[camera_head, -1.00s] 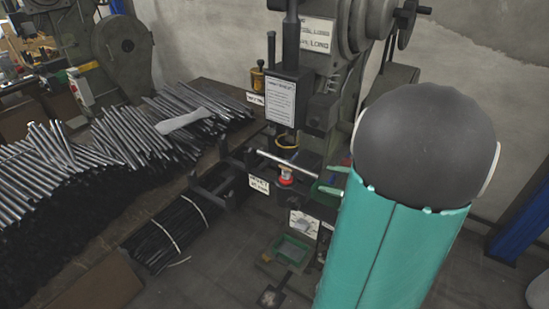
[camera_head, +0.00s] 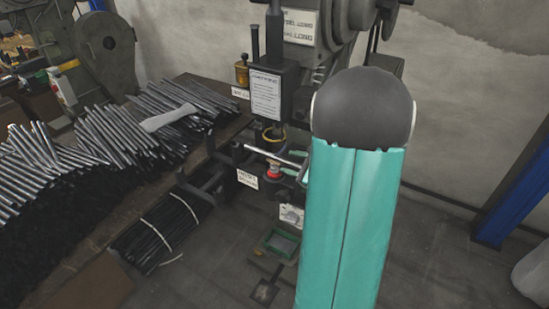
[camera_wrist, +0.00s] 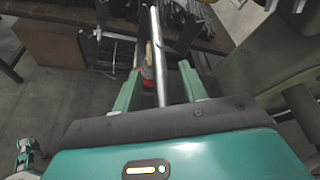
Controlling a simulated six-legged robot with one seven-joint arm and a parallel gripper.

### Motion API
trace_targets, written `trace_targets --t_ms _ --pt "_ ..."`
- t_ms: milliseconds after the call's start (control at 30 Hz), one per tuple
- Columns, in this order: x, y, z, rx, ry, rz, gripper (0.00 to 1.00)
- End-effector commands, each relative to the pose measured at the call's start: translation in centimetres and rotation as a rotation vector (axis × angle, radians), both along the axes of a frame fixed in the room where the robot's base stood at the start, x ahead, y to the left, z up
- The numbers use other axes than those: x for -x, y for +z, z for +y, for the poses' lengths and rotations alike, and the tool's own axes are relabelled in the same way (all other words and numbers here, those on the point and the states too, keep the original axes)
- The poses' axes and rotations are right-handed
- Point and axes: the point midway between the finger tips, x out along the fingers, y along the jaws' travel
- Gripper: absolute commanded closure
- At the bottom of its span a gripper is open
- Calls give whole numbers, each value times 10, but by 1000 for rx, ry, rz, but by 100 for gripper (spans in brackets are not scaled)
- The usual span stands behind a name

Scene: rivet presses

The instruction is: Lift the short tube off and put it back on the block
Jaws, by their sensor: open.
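The short tube (camera_head: 275,155) is a bright metal bar lying nearly level at the front of the press, above a red button. My teal arm hides its right end in the head view. The wrist view shows the tube (camera_wrist: 157,55) running lengthwise between the two green fingers of my gripper (camera_wrist: 160,88). The fingers stand apart, one on each side, with a visible gap to the tube. My gripper is mostly hidden behind my arm in the head view. I cannot clearly make out the block under the tube.
The grey press (camera_head: 330,30) stands behind the tube, with a white notice (camera_head: 266,95) on its dark head. A bench at left holds piles of metal tubes (camera_head: 110,130). A red button (camera_head: 273,170) sits just below the tube. The floor at right is open.

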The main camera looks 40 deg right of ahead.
Motion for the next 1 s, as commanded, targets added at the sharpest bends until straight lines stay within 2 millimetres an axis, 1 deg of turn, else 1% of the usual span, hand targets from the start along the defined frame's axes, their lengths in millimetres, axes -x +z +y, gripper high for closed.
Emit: trace_targets --t_ms 33,100,333,367,500,567,867,1000 --pt "-6 -2 1 1 2 1 57" --pt "-11 -4 2 1 1 0 57" --pt "-12 -4 2 0 0 0 57" --pt "-12 -4 2 0 0 0 61" --pt "-12 -4 2 1 0 0 89" --pt "-12 -4 2 1 0 0 100" --pt "-12 -3 2 1 0 -1 100" --pt "-13 2 1 3 1 -1 100"
